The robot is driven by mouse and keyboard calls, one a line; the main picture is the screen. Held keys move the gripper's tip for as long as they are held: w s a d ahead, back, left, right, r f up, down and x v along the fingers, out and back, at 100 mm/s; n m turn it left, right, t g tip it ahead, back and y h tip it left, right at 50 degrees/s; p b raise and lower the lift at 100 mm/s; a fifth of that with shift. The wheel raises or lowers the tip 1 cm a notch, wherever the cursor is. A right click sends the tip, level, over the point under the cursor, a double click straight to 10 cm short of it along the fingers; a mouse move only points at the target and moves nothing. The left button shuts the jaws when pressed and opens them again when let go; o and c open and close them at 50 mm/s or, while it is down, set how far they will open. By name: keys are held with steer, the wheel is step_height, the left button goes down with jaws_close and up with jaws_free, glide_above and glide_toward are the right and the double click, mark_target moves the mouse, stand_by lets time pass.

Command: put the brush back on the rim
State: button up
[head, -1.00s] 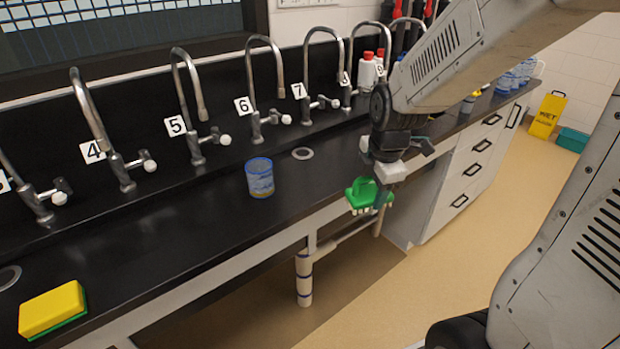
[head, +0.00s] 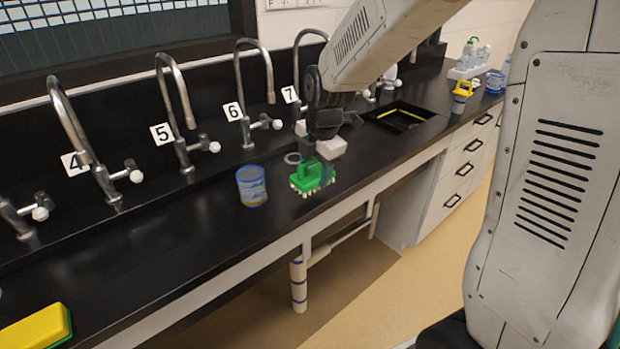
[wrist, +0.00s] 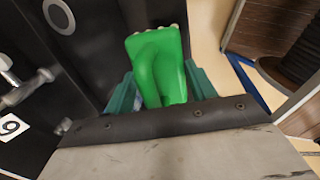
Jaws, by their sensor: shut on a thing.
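My gripper (head: 318,158) is shut on the green brush (head: 312,178), whose pale bristles point down. In the head view the brush is over the dark counter near its front edge, to the right of the blue-rimmed cup. Whether it touches the counter is unclear. In the wrist view the brush's green body (wrist: 158,65) sits between the teal fingers (wrist: 162,95). The sink (head: 384,124) is a dark square basin with a thin rim, set in the counter to the right of the brush and apart from it. A yellow strip shows inside it.
A blue-rimmed cup (head: 251,186) stands close to the left of the brush. A yellow sponge (head: 35,331) lies at the near left. Numbered taps line the back. A yellow-topped container (head: 461,97) and bottles stand beyond the sink. Counter between cup and sponge is clear.

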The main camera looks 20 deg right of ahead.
mark_target(311, 172)
steer(key=shift+w+a+f, duration=0.1)
steer(key=shift+w+a, duration=0.35)
steer(key=shift+w, duration=0.15)
step_height(311, 172, down, 4)
steer(key=shift+r, duration=0.25)
steer(key=o, duration=1)
steer(key=shift+f, duration=0.1)
